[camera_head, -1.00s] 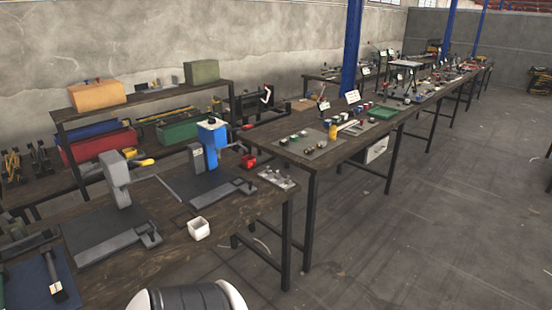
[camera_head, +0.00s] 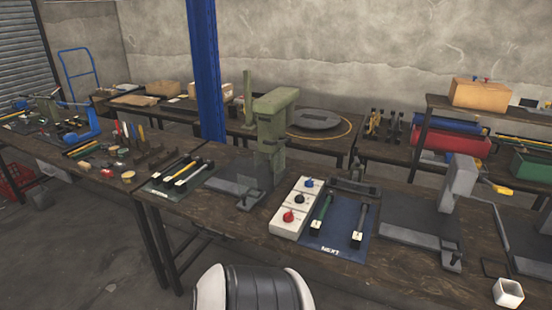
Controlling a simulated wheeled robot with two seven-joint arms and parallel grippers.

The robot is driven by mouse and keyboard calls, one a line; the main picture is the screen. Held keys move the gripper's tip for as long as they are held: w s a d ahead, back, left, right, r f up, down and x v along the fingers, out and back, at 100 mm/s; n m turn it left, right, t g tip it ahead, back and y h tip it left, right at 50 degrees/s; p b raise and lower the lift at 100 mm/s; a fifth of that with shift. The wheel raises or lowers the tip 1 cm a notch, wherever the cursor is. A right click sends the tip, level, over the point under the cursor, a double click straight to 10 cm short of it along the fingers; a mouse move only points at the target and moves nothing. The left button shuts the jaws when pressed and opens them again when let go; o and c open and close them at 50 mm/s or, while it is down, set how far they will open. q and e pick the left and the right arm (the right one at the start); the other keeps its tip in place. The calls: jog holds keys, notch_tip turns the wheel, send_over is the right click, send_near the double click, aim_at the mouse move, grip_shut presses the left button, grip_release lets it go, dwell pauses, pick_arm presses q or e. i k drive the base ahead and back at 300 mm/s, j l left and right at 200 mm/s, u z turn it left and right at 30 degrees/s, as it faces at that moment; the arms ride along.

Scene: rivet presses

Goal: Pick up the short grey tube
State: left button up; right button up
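I cannot pick out a short grey tube for certain at this size. A blue mat (camera_head: 338,239) marked NEXT lies on the near workbench (camera_head: 375,276). On it lie a green-and-dark bar-like piece (camera_head: 322,212) and a dark grey one (camera_head: 360,222), each with a pale tag at its near end. A dark low fixture (camera_head: 354,187) sits at the mat's back edge. Neither of my grippers is in view.
A white box with coloured knobs (camera_head: 297,208) adjoins the mat's left side. A green press (camera_head: 272,135) stands behind it, a grey press (camera_head: 457,185) to the right. A white square cup (camera_head: 508,293) stands at lower right. A blue post (camera_head: 206,70) rises behind.

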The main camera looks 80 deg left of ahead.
aim_at(334, 181)
jog(key=u, duration=1.95)
jog(key=i+j+u, duration=0.1)
jog(key=j, duration=0.3)
jog(key=i+j+u, duration=0.15)
jog(key=j, duration=0.25)
jog(key=j+u, duration=0.1)
jog(key=j, duration=0.3)
jog(key=i+j+u, duration=0.1)
jog(key=j, duration=0.3)
jog(key=i, duration=0.1)
